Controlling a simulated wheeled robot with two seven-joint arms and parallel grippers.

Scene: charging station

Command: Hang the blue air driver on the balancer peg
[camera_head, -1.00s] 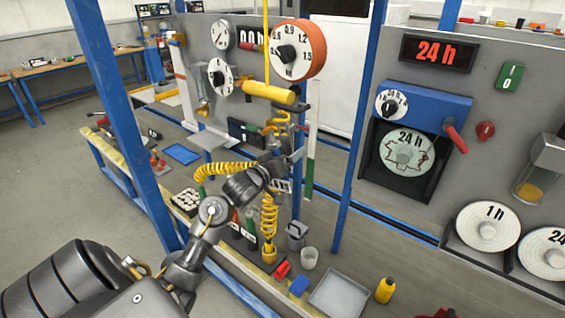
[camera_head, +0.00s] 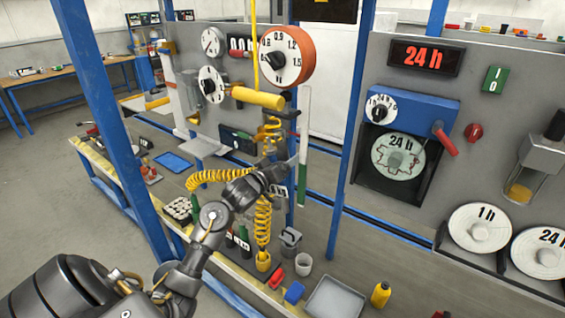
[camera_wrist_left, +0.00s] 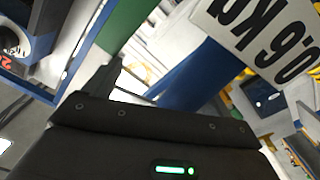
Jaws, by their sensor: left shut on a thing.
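My left gripper (camera_head: 287,167) is at the middle of the head view, in front of the panel and below the yellow balancer cylinder (camera_head: 258,97). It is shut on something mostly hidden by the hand. A white label (camera_head: 279,191) hangs just below the jaws. In the left wrist view this label (camera_wrist_left: 265,35) reads 0.6 kg, beside a blue body (camera_wrist_left: 200,75), which I take to be the blue air driver; where it meets the jaws is hidden. A dark arm with a red tip (camera_head: 289,113) is above the gripper; I cannot clearly make out the peg. My right gripper is out of view.
Yellow coiled hoses (camera_head: 263,222) hang beside my forearm. A blue post (camera_head: 355,130) stands right of the gripper, with a white and green strip (camera_head: 303,170) close by.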

